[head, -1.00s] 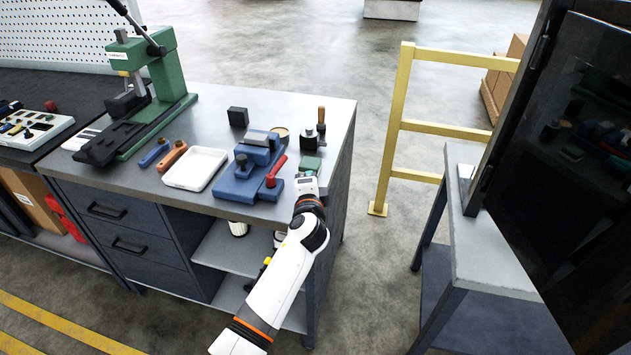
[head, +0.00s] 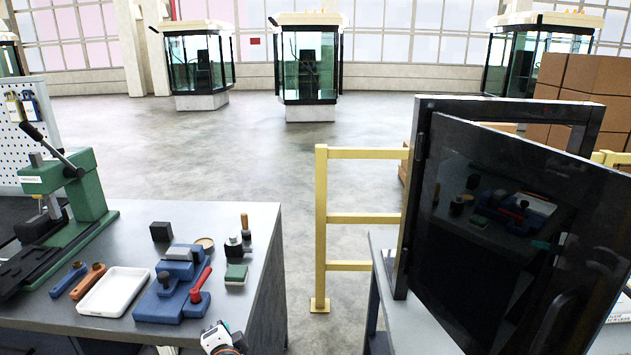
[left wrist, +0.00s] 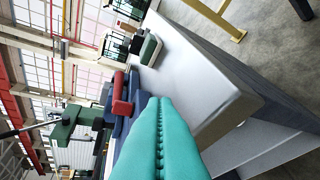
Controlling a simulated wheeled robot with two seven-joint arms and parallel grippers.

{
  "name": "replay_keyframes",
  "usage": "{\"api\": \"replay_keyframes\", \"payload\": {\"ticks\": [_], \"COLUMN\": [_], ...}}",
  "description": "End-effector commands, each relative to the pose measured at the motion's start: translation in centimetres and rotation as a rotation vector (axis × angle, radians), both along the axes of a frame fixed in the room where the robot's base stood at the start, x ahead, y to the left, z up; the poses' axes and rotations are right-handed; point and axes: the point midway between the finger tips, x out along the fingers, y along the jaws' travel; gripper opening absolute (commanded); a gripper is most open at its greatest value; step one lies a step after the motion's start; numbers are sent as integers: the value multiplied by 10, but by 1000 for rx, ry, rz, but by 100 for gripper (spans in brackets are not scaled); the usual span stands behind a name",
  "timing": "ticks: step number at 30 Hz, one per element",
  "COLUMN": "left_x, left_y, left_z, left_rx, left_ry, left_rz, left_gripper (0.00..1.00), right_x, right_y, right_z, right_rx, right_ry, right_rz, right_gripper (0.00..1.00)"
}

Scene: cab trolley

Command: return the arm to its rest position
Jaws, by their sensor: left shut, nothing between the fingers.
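My left gripper shows in the left wrist view as teal fingers (left wrist: 160,112) pressed together with nothing between them. In the head view only a small white and dark part of my left arm's end (head: 218,338) shows at the bottom edge, by the front edge of the workbench (head: 262,222). The fingers cannot be made out there. The rest of this arm is below the picture. My right gripper is in neither view.
On the workbench stand a blue vise with a red handle (head: 178,290), a white tray (head: 115,292), a green press (head: 85,190) and small blocks. A yellow railing (head: 321,230) and a dark-framed door panel (head: 520,240) stand to the right. Grey floor lies open behind.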

Motion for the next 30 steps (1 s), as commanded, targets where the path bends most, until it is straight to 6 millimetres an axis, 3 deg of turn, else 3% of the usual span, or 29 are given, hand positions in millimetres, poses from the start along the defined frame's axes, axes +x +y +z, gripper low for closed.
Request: {"api": "replay_keyframes", "payload": {"ticks": [1,3,6,12,18,26,30], "left_x": [-36,-85,-149,-235,-294,-353,-347], "left_y": [9,15,14,2,-10,-25,-26], "left_z": [-20,-42,-61,-71,-67,-54,-79], "left_rx": [-103,-261,-449,-665,-789,-891,-891], "left_ry": [55,136,249,418,549,687,702], "left_rz": [54,131,219,319,377,424,431], "left_gripper": [0,0,0,0,0,0,0], "right_x": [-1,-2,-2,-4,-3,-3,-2], "right_y": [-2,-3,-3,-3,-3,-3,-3], "right_z": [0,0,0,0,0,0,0], "right_rx": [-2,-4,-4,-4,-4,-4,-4], "right_ry": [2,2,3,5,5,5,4], "right_rz": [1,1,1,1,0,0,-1], "right_gripper": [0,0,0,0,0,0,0]}}
